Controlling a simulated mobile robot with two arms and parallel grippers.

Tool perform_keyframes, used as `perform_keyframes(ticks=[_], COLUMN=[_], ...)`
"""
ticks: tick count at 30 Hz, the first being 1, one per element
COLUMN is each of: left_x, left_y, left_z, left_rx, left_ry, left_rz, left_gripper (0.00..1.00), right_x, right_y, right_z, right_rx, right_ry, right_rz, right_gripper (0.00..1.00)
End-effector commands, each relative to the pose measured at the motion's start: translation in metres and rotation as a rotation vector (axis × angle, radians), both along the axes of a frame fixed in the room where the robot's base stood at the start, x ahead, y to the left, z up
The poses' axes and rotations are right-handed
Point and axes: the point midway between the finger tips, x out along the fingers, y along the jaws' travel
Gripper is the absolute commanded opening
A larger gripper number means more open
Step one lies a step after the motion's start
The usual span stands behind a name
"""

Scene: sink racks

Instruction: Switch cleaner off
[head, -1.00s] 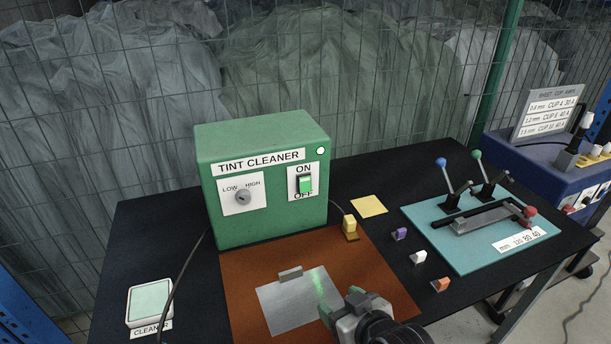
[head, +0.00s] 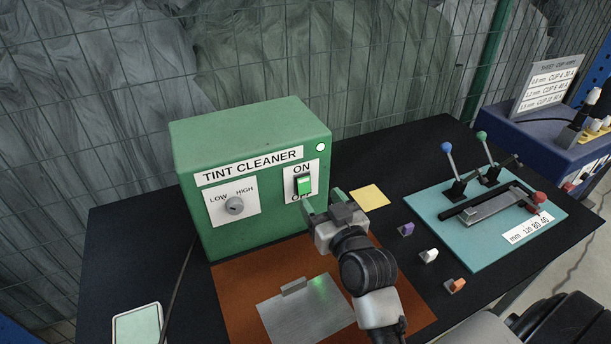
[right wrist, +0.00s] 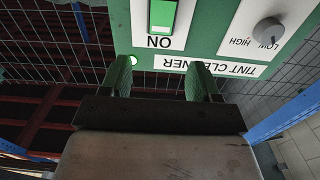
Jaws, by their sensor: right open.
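The green tint cleaner box (head: 250,135) stands on the black table, and its front faces me. Its green rocker switch (head: 304,186) sits on a white plate between the words ON and OFF; I cannot tell surely which way it is tipped. The switch also shows in the right wrist view (right wrist: 162,14), where the lettering is upside down. My right gripper (head: 321,200) is open and empty. It is in front of the box, just below and right of the switch, and partly covers OFF. In the right wrist view its fingers (right wrist: 160,75) are apart from the switch. My left gripper is not in view.
A LOW-HIGH knob (head: 235,206) is left of the switch, and a white lamp (head: 320,147) is above right. Small blocks, such as the purple one (head: 406,229), and a teal lever panel (head: 450,220) stand to the right. A metal plate (head: 305,310) lies on the brown mat.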

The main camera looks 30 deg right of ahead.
Motion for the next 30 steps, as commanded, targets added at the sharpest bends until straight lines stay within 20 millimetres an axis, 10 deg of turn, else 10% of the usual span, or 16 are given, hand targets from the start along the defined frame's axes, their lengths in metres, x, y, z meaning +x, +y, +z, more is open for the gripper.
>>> perform_keyframes(ticks=[10, 23, 30], left_x=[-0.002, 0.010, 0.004], left_y=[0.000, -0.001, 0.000], left_z=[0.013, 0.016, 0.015], left_rx=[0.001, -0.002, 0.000], left_ry=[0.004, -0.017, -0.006], left_rz=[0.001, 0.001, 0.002], left_gripper=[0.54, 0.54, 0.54], right_x=[0.060, 0.072, 0.072], right_y=[-0.004, -0.004, -0.004], right_z=[0.002, 0.000, 0.000], right_rx=[0.000, 0.000, 0.000], right_ry=[0.001, 0.002, 0.002], right_rz=[0.000, 0.000, 0.000], right_gripper=[0.62, 0.62, 0.28])
